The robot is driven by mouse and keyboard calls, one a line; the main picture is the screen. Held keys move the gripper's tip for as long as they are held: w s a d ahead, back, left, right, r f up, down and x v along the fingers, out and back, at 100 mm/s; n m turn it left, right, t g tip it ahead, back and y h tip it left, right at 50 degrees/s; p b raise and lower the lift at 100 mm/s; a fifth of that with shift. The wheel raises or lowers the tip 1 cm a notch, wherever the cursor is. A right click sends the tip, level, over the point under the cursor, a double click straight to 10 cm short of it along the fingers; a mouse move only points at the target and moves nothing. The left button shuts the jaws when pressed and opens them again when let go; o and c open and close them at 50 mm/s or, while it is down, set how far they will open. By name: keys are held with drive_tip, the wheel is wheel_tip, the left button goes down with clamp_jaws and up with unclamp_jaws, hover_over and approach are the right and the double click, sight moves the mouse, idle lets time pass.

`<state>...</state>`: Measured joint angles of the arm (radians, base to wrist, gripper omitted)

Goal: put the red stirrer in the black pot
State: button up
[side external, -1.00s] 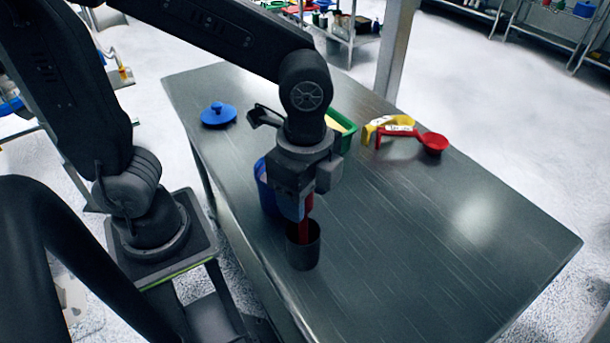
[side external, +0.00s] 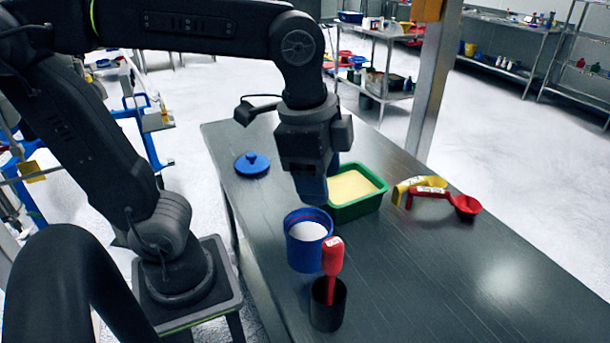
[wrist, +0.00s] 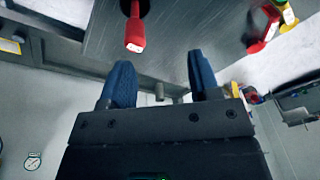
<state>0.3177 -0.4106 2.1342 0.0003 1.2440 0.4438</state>
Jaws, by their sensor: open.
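The red stirrer (side external: 333,257) stands in the black pot (side external: 328,312), with its handle sticking up above the rim and leaning slightly. Its lower end is hidden inside the pot. My gripper (side external: 312,190) is above and behind the pot, over the area between the blue container and the green tray. In the wrist view my gripper's two blue fingers (wrist: 160,82) are apart with nothing between them. The red stirrer's handle (wrist: 134,32) shows beyond the fingers, clear of them.
A blue container (side external: 307,252) with white powder stands just behind the pot. A green tray (side external: 357,210) of pale yellow powder is further back. A blue lid (side external: 252,165) lies at the back left. Yellow (side external: 402,189) and red (side external: 466,207) scoops lie to the right. The right tabletop is clear.

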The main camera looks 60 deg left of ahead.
drive_tip(key=s+a+f+n+t, duration=0.1)
drive_tip(key=a+f+n+t, duration=0.2)
drive_tip(key=a+n, duration=0.4)
drive_tip(key=shift+s+a+f+n+t+y, duration=0.35)
drive_tip(key=shift+f+n, duration=0.25)
drive_tip(key=shift+n, duration=0.3)
drive_tip(key=shift+d, duration=0.1)
